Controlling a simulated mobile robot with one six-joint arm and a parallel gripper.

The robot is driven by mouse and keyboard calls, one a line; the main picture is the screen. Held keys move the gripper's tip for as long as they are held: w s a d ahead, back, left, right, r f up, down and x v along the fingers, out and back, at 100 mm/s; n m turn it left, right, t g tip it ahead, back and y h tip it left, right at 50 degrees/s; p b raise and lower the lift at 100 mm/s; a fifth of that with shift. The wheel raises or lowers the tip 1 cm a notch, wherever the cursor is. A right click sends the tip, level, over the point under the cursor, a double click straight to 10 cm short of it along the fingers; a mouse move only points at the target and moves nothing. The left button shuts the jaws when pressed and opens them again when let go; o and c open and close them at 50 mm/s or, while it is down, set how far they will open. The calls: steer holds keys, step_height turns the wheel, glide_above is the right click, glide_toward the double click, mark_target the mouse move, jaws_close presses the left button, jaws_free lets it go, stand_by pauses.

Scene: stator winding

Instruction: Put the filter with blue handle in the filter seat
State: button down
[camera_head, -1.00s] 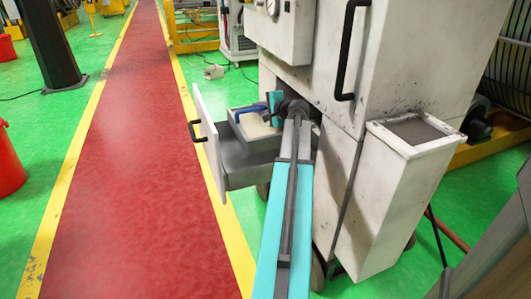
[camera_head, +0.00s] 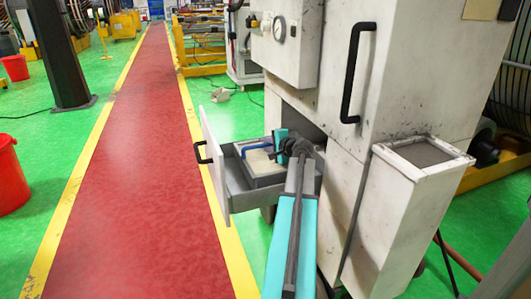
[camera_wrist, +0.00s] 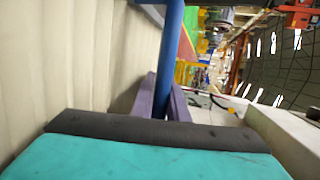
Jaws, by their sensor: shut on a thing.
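The filter has a grey frame and a cream pleated face (camera_head: 262,162), with a blue handle (camera_head: 257,147). It is inside the pulled-out grey drawer (camera_head: 237,194), which looks like the filter seat. Whether it rests fully on the drawer floor I cannot tell. My gripper (camera_head: 276,147) comes in from the right and is shut on the blue handle. In the wrist view the handle (camera_wrist: 173,45) runs between my purple fingertips (camera_wrist: 166,104), with the cream pleats (camera_wrist: 65,55) on the left.
The drawer front (camera_head: 213,158) has a black pull and stands open beside the red walkway (camera_head: 130,170). The white machine cabinet (camera_head: 345,100) rises behind and right of my arm. A box-like bin (camera_head: 400,215) is at the right.

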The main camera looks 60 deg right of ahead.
mark_target(265, 152)
steer(key=shift+f+b, duration=0.35)
steer(key=shift+f, duration=1.4)
steer(key=shift+f, duration=0.1)
steer(key=c, duration=1.7)
jaws_free()
steer(key=shift+c, duration=0.2)
steer(key=shift+p+v, duration=0.6)
steer(key=shift+v, duration=5.45)
